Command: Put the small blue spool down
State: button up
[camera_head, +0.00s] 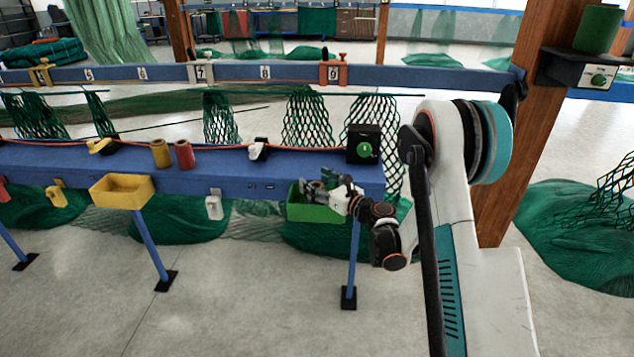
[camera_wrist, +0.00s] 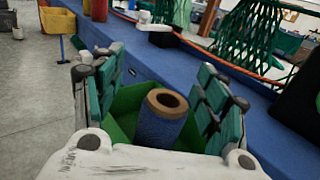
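The small blue spool (camera_wrist: 160,120), with a brown cardboard core, stands upright between my gripper's fingers in the wrist view. The green bin (camera_wrist: 127,100) shows around and behind it; whether the spool rests on the bin's floor is hidden. My gripper (camera_wrist: 158,100) has its two teal-padded fingers spread wide, with a visible gap between the left finger and the spool. In the head view my gripper (camera_head: 318,190) is at the green bin (camera_head: 310,212) on the front of the blue rail, and the spool cannot be made out there.
The blue rail (camera_head: 225,172) runs behind the bin. A yellow spool (camera_head: 160,153), a red spool (camera_head: 184,154) and a white clip (camera_head: 258,150) stand on it to the left. A black box (camera_head: 364,143) with a green knob stands at its right end. A yellow bin (camera_head: 122,191) hangs further left.

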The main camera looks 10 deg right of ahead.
jog(key=shift+r, duration=0.6)
jog(key=p+v, duration=0.1)
jog(key=v, duration=1.1)
jog(key=shift+p, duration=0.35)
